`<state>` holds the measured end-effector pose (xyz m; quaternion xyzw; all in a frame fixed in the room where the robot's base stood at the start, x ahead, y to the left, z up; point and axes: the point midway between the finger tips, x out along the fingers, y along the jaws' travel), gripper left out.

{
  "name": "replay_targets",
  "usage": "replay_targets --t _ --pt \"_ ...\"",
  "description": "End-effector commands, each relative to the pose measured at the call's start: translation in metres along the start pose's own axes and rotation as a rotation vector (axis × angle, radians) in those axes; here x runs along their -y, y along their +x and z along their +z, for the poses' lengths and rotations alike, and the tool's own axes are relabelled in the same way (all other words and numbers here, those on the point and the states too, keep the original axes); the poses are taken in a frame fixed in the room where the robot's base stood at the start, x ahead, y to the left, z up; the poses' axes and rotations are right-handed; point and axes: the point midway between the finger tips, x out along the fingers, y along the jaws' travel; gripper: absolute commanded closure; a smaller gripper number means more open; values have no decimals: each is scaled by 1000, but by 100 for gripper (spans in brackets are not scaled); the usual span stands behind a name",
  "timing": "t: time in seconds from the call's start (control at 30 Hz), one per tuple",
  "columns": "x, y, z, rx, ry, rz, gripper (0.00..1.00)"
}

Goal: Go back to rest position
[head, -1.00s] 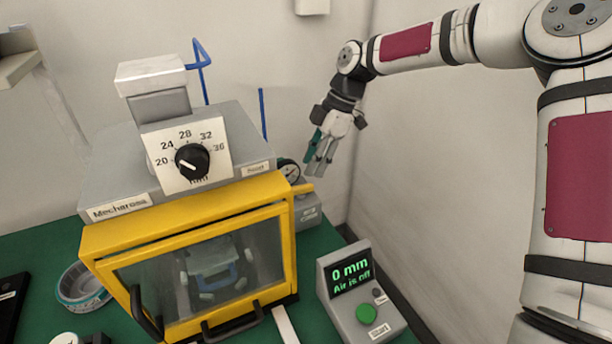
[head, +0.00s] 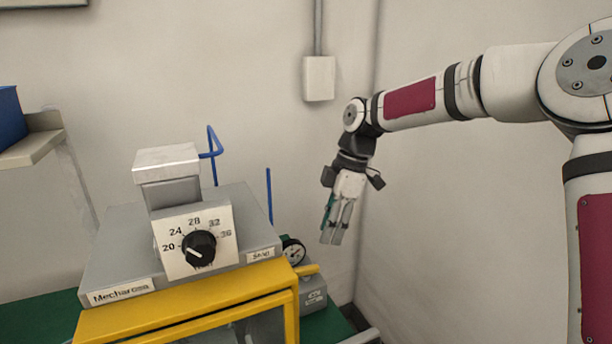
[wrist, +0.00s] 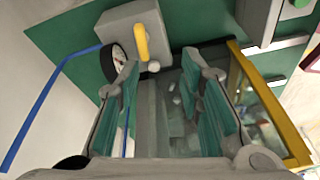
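My gripper (head: 332,238) hangs at the end of my arm in the head view, fingers pointing down. It is in the air to the right of the yellow and grey machine (head: 180,304), in front of the bare wall. In the wrist view the two green-padded fingers (wrist: 162,64) stand apart with nothing held between them. Through the gap I see grey and glassy parts of the machine below.
The machine carries a black dial (head: 199,248) and a blue bent tube (head: 213,142). A gauge (head: 293,250) with a yellow lever (head: 307,270) stands at its right. A white wall box (head: 319,79) hangs above my gripper.

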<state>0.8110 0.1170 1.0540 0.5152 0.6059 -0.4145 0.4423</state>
Motion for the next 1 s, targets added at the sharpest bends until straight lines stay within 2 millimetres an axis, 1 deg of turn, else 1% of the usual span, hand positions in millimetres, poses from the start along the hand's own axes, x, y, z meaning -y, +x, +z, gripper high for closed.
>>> replay_targets --t 0.03,0.17,0.2,0.37,0.5,0.57,0.7,0.77,0.8,0.87,0.9,1.0 --pt "15 -8 -2 51 42 7 66" --pt "50 -25 1 161 198 43 66" --pt "62 -31 2 189 249 58 66" --pt "108 -55 10 277 461 142 66" --pt "152 -77 19 312 657 234 66" --pt "171 -86 22 314 745 276 66" --pt "217 -102 31 287 948 376 66" --pt "237 -107 34 260 1035 416 66" --pt "250 -110 36 238 1093 443 66" --pt "269 -112 40 200 1180 478 66" --pt "282 -113 42 169 1236 499 66" --pt "310 -111 46 84 1369 539 66"
